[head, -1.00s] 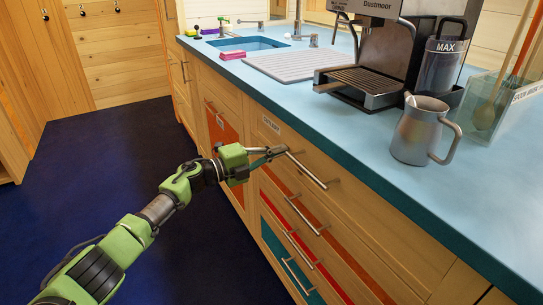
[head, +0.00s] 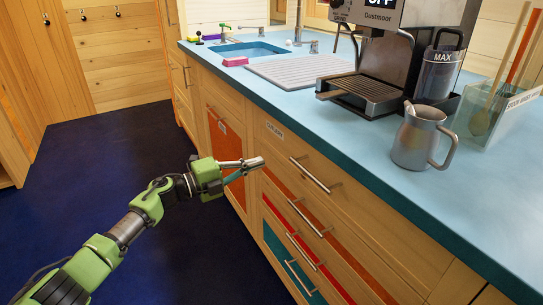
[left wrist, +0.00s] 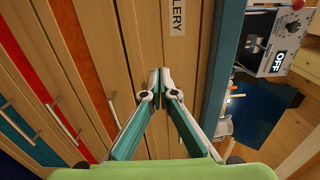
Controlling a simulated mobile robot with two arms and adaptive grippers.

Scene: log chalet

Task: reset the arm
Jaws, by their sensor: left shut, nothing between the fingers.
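My left gripper (head: 262,163) is shut and empty in the head view, its arm reaching in from the lower left. Its fingertips are in front of the wooden cabinet, left of the top drawer's handle (head: 315,174) and apart from it. In the left wrist view the two fingers (left wrist: 160,76) meet at their tips, with the wooden drawer fronts behind them. The top drawer (head: 350,218) looks closed. My right gripper is in neither view.
The blue counter (head: 300,103) holds a coffee machine (head: 375,70), a metal jug (head: 418,138), a clear utensil box (head: 495,115) and a ribbed drainer mat (head: 300,68) beside the sink (head: 245,50). Dark blue floor (head: 100,155) lies open to the left of the cabinet.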

